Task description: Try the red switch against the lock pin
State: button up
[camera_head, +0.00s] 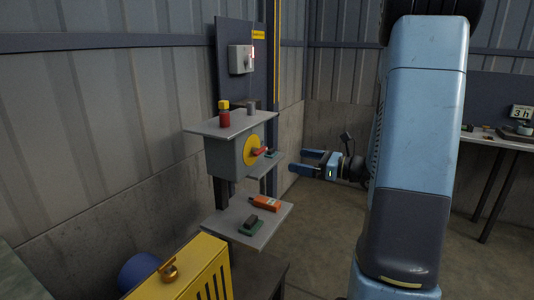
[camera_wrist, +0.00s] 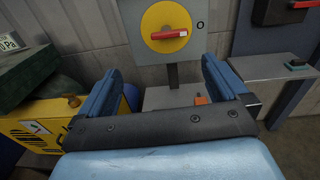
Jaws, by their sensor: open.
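The red switch (camera_head: 260,151) is a handle on a yellow disc on the front of a grey box (camera_head: 222,158). In the wrist view the red switch (camera_wrist: 169,34) lies about level across the disc, its pale-tipped end toward an "O" mark on the right. My gripper (camera_head: 300,161) is open and empty, to the right of the box and apart from the switch in the head view. In the wrist view my gripper (camera_wrist: 160,68) has its fingers spread, with the switch beyond and between them. I cannot make out the lock pin for certain.
A shelf (camera_head: 205,127) on the box bears a red-and-yellow cylinder (camera_head: 224,115) and a grey one (camera_head: 250,107). A lower shelf (camera_head: 225,222) holds an orange tool (camera_head: 265,203) and a dark block on green. A yellow cabinet (camera_head: 195,272) stands front left. Open floor lies right of the shelves.

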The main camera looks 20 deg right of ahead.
aim_at(263, 151)
jog(key=shift+m+t, duration=0.4)
jog(key=x, duration=0.9)
jog(key=w+d+x, duration=0.1)
jog(key=x, duration=0.3)
jog(key=shift+w+a+f, duration=0.1)
jog(key=shift+a+f, duration=0.05)
jog(key=shift+f, duration=0.2)
jog(key=c, duration=1)
jog(key=shift+n, duration=0.8)
jog(key=o, duration=1)
jog(key=v, duration=1.3)
jog(key=shift+s+d+r, duration=0.15)
jog(key=shift+s+d, duration=0.1)
jog(key=shift+s, duration=0.1)
